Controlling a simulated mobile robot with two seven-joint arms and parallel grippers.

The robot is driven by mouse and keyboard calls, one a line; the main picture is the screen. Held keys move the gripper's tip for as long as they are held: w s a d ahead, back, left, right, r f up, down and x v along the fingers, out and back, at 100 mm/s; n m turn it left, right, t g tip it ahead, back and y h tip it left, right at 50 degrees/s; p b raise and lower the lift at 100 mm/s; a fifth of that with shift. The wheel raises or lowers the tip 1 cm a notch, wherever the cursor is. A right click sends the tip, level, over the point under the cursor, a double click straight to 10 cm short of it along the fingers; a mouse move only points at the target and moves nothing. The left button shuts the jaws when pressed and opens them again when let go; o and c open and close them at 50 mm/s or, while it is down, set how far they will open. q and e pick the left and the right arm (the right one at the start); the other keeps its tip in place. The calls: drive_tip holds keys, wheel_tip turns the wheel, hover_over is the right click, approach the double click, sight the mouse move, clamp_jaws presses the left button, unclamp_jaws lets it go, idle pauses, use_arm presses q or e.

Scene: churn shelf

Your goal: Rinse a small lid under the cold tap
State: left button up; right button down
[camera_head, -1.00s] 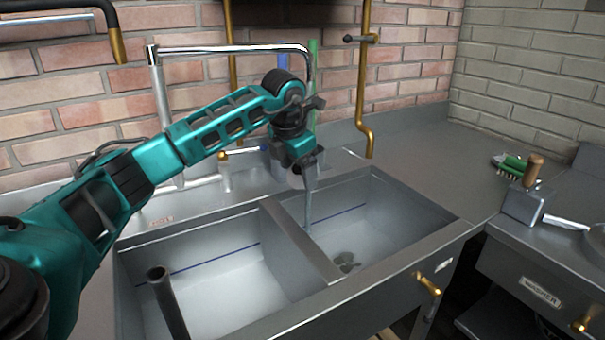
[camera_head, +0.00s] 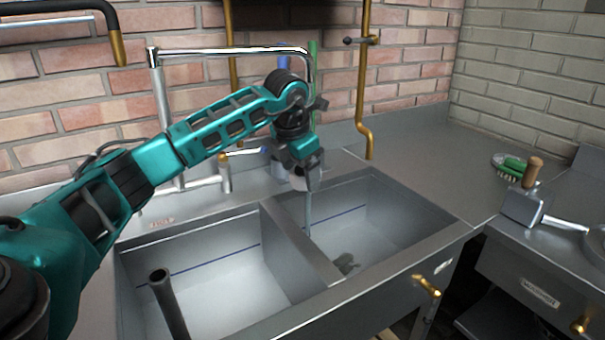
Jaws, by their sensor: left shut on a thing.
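My left gripper (camera_head: 306,180) is over the divider side of the right basin (camera_head: 375,225), below the spout end of the chrome tap (camera_head: 230,50). It is shut on a small pale thing, probably the lid, mostly hidden by the fingers. A thin pale vertical streak (camera_head: 308,212), which looks like running water, shows under the gripper and drops into the basin. The spout's outlet is hidden behind my wrist. A blue-marked lever (camera_head: 242,151) sits at the tap's base. My right gripper is not in view.
A brass pipe (camera_head: 363,100) hangs behind the right basin.

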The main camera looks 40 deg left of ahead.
use_arm(q)
drive_tip(key=s+d+r+p, duration=0.3)
drive_tip(key=d+r, duration=0.1)
drive_tip(key=d, duration=0.4)
drive_tip(key=shift+s+d+r+p, duration=0.15)
drive_tip(key=shift+s+r+p, duration=0.1)
drive_tip(key=shift+p, duration=0.15)
idle(0.9)
